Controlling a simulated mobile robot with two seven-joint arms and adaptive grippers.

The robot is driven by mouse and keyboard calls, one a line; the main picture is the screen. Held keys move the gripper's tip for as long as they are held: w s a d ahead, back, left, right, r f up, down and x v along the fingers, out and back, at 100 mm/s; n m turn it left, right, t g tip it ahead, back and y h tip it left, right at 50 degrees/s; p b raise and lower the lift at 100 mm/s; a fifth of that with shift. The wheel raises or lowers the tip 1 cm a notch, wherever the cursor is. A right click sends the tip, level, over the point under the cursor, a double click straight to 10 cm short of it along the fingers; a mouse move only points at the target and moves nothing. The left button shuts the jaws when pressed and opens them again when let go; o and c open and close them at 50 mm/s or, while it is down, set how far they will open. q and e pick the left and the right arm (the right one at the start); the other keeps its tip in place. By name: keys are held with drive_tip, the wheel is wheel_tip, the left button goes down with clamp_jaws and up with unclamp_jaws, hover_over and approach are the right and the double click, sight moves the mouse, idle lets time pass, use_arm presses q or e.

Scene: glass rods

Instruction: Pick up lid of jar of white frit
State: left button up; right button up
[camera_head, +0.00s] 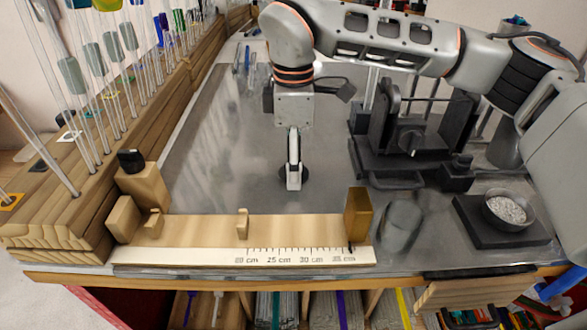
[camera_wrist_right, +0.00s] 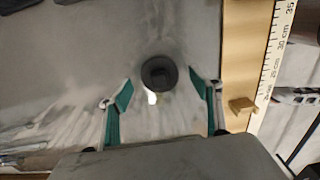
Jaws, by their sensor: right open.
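A round dark lid (camera_wrist_right: 159,72) with a raised middle shows in the right wrist view. A small pale patch lies just beside its edge; I cannot tell if a jar is under the lid. In the head view part of this dark disc (camera_head: 304,180) shows behind the fingers, on the grey metal tabletop. My right gripper (camera_head: 293,187) points down over it. In the wrist view its teal-padded fingers (camera_wrist_right: 160,80) are open, one on each side, with gaps to the lid. My left gripper is not in view.
A dark bowl of white grains (camera_head: 507,211) stands on a black plate at right. A clear glass vessel (camera_head: 401,224) stands near the front. A wooden ruler board (camera_head: 283,254) runs along the front edge. Rod racks (camera_head: 135,125) line the left; black equipment (camera_head: 410,140) stands behind.

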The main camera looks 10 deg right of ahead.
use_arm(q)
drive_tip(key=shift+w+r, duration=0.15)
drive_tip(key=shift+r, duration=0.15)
use_arm(e)
drive_tip(key=shift+f, duration=0.5)
drive_tip(key=c, duration=0.9)
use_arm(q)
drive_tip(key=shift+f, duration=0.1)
use_arm(e)
drive_tip(key=shift+c, duration=0.2)
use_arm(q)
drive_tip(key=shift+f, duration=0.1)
use_arm(e)
drive_tip(key=shift+r, duration=0.15)
